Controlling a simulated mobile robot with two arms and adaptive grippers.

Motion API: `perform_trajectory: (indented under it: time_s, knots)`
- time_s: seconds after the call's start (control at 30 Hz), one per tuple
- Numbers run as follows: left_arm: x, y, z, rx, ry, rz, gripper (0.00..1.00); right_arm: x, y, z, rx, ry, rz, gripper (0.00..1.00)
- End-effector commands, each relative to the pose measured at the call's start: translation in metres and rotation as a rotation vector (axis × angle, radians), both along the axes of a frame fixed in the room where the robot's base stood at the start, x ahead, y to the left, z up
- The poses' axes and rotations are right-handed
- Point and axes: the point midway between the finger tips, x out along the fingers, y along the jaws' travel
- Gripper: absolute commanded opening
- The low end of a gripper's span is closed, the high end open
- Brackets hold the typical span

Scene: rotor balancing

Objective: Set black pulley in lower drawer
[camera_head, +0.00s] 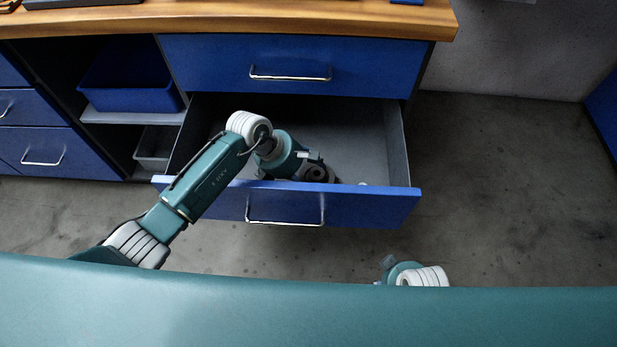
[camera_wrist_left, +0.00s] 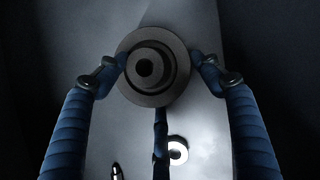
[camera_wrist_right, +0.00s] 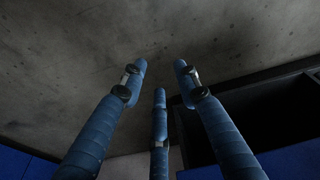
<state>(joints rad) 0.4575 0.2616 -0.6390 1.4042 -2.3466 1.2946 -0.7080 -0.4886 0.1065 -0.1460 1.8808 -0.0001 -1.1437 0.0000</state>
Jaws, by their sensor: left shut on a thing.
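The lower drawer (camera_head: 375,206) is pulled open, and its grey inside shows. My left gripper (camera_head: 318,170) reaches down into the drawer space behind its front panel. It is shut on the black pulley (camera_head: 314,174), which is mostly hidden by the gripper in the head view. In the left wrist view the round, stepped pulley (camera_wrist_left: 152,66) sits between the fingers, its central hole facing the camera. I cannot tell whether it touches the drawer floor. My right gripper (camera_wrist_right: 160,75) is open and empty in the right wrist view, outside the drawer.
A white ring (camera_wrist_left: 177,151) and a small dark item (camera_wrist_left: 117,172) show below the pulley in the left wrist view. The upper drawer (camera_head: 290,68) is shut, under the wooden bench top (camera_head: 240,18). A blue bin (camera_head: 130,85) stands on the left shelf. The drawer's right part looks largely clear.

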Motion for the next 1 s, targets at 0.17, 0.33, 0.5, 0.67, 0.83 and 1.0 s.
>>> perform_trajectory:
  time_s: [0.17, 0.33, 0.5, 0.67, 0.83, 1.0]
  knots:
    - [-0.003, 0.0, -0.004, 0.003, 0.008, 0.0, 0.74, 0.001, 0.0, 0.001, 0.0, -0.004, 0.0, 0.31]
    - [-0.003, 0.0, -0.004, 0.003, 0.008, 0.0, 0.74, 0.0, -0.001, -0.001, -0.001, -0.001, 0.0, 0.31]
    - [-0.003, 0.0, -0.001, 0.002, 0.008, 0.0, 0.74, 0.001, 0.0, 0.001, 0.0, -0.005, 0.0, 0.31]
    - [-0.002, 0.0, 0.009, 0.001, 0.006, 0.0, 0.74, -0.009, -0.004, -0.024, -0.006, 0.017, 0.003, 0.31]
    - [-0.004, 0.015, 0.04, 0.005, -0.001, -0.001, 0.74, -0.02, -0.004, -0.051, -0.005, 0.033, 0.005, 0.31]
    - [-0.009, 0.033, 0.075, 0.005, 0.001, -0.001, 0.74, -0.031, -0.005, -0.071, -0.006, 0.043, 0.008, 0.31]
